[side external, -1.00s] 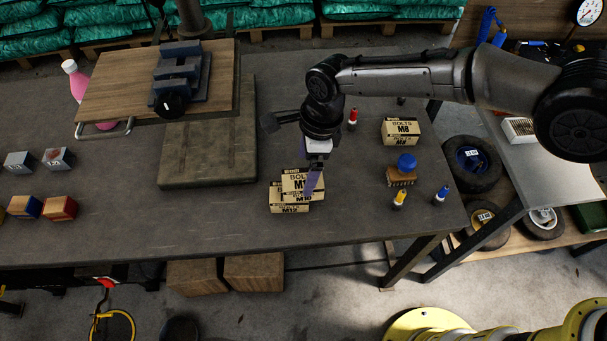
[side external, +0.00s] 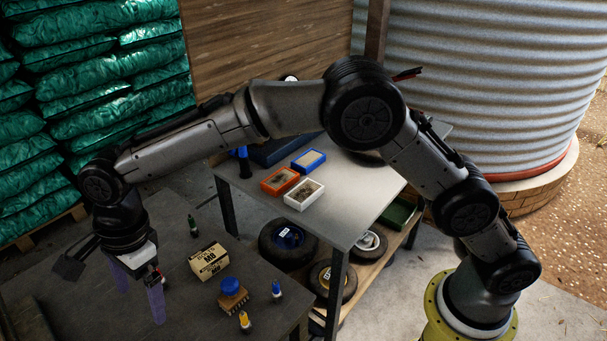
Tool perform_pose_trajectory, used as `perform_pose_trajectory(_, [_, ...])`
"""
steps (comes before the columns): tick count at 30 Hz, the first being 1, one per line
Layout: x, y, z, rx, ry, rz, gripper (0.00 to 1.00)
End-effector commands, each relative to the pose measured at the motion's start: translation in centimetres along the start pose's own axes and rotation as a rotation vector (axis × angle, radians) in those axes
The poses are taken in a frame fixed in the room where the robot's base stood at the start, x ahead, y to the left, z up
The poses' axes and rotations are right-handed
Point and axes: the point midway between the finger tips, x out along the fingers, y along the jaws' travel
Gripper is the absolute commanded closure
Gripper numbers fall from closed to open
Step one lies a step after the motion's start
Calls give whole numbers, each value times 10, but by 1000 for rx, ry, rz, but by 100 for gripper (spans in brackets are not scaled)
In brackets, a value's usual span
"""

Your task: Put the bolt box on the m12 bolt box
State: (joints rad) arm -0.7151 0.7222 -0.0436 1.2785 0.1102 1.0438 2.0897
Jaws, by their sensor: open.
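My gripper (side external: 140,299) is at the lower left, pointing down over the dark workbench, with its two purple fingers apart. No box shows between the fingers. A cream bolt box (side external: 209,260) with dark lettering, labelled M8 in the earlier view, stands on the bench to the right of my gripper, apart from it. The stacked bolt boxes, with M10 and M12 labels in the earlier view, are outside the current view, so I cannot tell how they sit now.
A brush with a blue knob (side external: 231,294), a yellow-capped bottle (side external: 245,322), a blue-capped bottle (side external: 277,290) and a green bottle (side external: 193,226) stand around the cream box. A grey side table (side external: 340,205) holds small trays. Tyres (side external: 286,246) lie below it.

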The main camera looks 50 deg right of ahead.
Motion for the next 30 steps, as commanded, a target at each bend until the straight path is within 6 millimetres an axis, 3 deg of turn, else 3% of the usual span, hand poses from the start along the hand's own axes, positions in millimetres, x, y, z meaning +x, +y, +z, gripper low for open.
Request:
perform_pose_trajectory(1, [-28, -1, -22, -50, -4, -27, 2])
perform_pose_trajectory(6, [-99, 14, -94, -280, 14, -99, 2])
perform_pose_trajectory(11, [-152, 48, -158, -498, 58, -163, 2])
perform_pose_trajectory(15, [-185, 91, -208, -688, 118, -206, 2])
perform_pose_trajectory(22, [-209, 177, -274, -997, 253, -243, 2])
perform_pose_trajectory(27, [-204, 241, -306, -1210, 365, -232, 2])
perform_pose_trajectory(30, [-196, 269, -317, -1310, 422, -216, 2])
